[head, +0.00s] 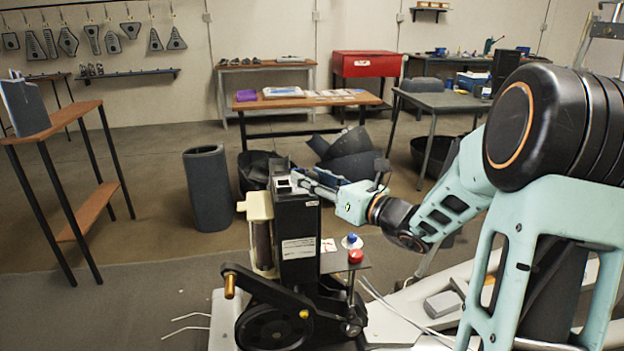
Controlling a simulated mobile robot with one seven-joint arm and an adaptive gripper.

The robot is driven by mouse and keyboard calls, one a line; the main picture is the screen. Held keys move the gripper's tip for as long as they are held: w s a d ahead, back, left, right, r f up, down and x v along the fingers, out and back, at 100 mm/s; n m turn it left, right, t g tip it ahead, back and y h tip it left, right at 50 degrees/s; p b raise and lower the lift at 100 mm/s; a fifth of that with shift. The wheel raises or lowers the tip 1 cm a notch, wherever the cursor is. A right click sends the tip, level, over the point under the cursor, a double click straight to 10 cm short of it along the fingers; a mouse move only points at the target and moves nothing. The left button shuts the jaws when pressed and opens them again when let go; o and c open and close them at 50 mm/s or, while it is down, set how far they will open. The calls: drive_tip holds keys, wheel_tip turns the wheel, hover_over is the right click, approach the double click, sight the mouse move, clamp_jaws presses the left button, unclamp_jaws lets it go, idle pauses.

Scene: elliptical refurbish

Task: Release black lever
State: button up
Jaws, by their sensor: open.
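A machine with a tall black column (299,240) stands in front of me. My gripper (298,181) reaches in from the right, its fingers at the top of this column. It is open. A small dark part (281,166) stands up at the column's top, beside the fingertips. It may be the black lever, but it is too small to tell, and I cannot tell whether the fingers touch it. Lower down, a black crank arm (262,284) with a copper-coloured grip (230,286) sticks out to the left.
A red button (355,256) and a blue knob (352,238) sit right of the column. A dark grey cylinder (208,188) stands on the floor behind left, near a dark bin (256,172). A wooden table (300,102) is farther back.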

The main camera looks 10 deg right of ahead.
sight(312, 172)
clamp_jaws()
idle(0.3)
wheel_tip(312, 172, up, 3)
drive_tip(key=p, duration=0.2)
drive_tip(key=shift+p, duration=0.35)
unclamp_jaws()
